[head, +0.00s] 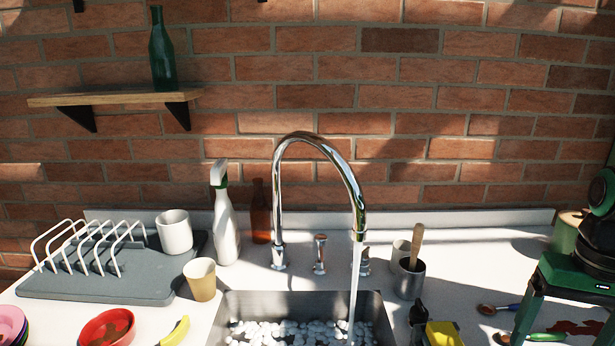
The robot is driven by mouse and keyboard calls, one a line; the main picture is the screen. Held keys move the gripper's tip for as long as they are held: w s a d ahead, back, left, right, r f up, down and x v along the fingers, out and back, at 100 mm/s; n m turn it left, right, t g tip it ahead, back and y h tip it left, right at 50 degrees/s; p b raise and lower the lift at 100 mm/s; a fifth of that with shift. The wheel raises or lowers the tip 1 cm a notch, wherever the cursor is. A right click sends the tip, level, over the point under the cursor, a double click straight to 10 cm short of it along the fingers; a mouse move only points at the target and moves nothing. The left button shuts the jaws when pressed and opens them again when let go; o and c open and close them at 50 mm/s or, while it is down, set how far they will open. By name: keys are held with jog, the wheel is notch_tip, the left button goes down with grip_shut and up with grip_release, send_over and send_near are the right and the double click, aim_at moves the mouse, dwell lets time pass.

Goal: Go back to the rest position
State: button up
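My gripper (565,328) is at the right edge, with its green and black body and dark round joints partly cut off by the frame. Its two green fingers point down over the right part of the white counter (460,265). The fingers stand wide apart, and I see nothing held between them. The fingertips reach the bottom of the view, so their ends are hidden.
Near the fingers, two spoons (545,337) and a red stain lie on the counter. A steel sink (375,312) with a running tap (358,215) is in the middle. A utensil cup (408,282), spray bottle (225,230) and dish rack (90,245) stand farther left.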

jog(key=s+f, duration=0.1)
jog(key=s, duration=0.1)
jog(key=s+f+m, duration=0.1)
jog(key=s, duration=0.1)
jog(key=s+f+m, duration=0.1)
jog(key=shift+s+d, duration=0.4)
jog(key=shift+w+f, duration=0.3)
jog(key=shift+w, duration=0.45)
jog(key=shift+s+r, duration=0.1)
